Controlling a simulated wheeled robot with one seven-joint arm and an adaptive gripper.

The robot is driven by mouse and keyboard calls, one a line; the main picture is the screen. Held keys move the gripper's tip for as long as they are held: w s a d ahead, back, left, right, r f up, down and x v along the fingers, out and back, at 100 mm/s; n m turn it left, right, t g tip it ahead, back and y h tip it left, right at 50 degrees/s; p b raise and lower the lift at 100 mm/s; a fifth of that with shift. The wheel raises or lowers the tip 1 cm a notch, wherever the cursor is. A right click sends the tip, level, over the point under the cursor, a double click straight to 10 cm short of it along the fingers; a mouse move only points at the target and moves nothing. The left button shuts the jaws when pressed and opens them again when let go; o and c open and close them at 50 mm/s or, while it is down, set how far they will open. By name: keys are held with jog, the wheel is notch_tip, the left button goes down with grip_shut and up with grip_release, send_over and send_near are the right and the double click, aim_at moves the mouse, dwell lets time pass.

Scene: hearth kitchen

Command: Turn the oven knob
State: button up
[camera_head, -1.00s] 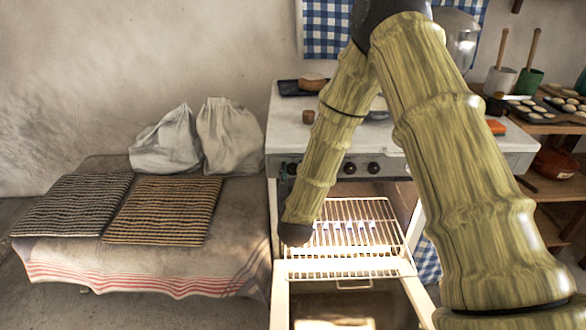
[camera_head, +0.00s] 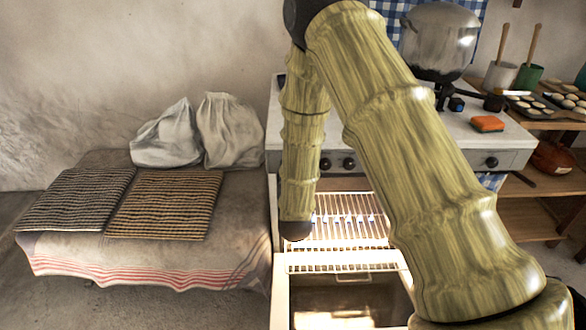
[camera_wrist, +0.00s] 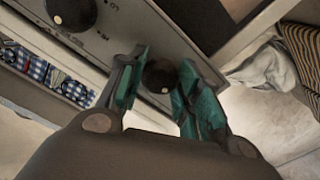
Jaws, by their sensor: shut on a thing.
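The oven (camera_head: 510,158) is a pale stove with dark round knobs along its front panel and an open door. A second knob (camera_wrist: 71,12) with printed marks is at the upper left.
A wire rack (camera_head: 350,230) shows in the open oven. A pot (camera_head: 440,40) and an orange sponge (camera_head: 487,123) are on the stove top. A cloth-covered bench (camera_head: 190,262) with two striped mats and two sacks stands at the left.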

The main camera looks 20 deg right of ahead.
jog(key=shift+s+d+f, duration=0.1)
jog(key=shift+f, duration=0.1)
jog(key=o, duration=1)
jog(key=shift+o, duration=0.2)
jog(key=shift+r, duration=0.1)
jog(key=v, duration=1.2)
